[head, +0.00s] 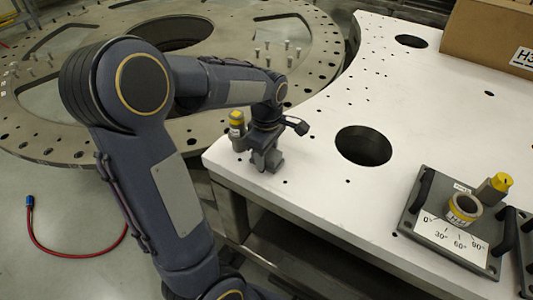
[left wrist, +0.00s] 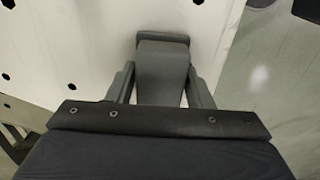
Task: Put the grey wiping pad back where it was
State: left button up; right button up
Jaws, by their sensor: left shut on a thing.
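My left gripper (head: 266,160) is low over the left corner of the white plate, its fingers pointing down. In the left wrist view the gripper (left wrist: 162,90) is shut on the grey wiping pad (left wrist: 162,72), a grey block with a wider, darker far end. In the head view the pad is hard to tell apart from the grey fingers. Whether its underside touches the plate I cannot tell. My right gripper is not in view.
A yellow-capped grey cylinder (head: 237,122) stands just left of the gripper. The white plate (head: 310,185) has a large hole (head: 363,146) to the right. A grey fixture with an angle scale (head: 450,240) stands front right, and a cardboard box (head: 480,35) at the back.

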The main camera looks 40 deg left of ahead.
pick_arm(q)
jog(key=shift+f, duration=0.15)
jog(key=o, duration=0.9)
notch_tip(320, 180, up, 12)
jog(key=shift+s+d+f+m+t+h+p, duration=0.1)
jog(key=shift+s+d+f+m+t+h, duration=0.75)
jog(key=shift+s+d+m, duration=1.6)
jog(key=shift+s+d+f+m+t+h+p, duration=0.1)
jog(key=shift+s+d+f+m+t+h, duration=0.3)
jog(key=shift+s+d+f+m+t, duration=1.85)
jog(key=shift+s+d+r+m+g+h+p, duration=0.25)
jog(key=shift+s+d+m+h, duration=0.8)
jog(key=shift+s+m, duration=2.55)
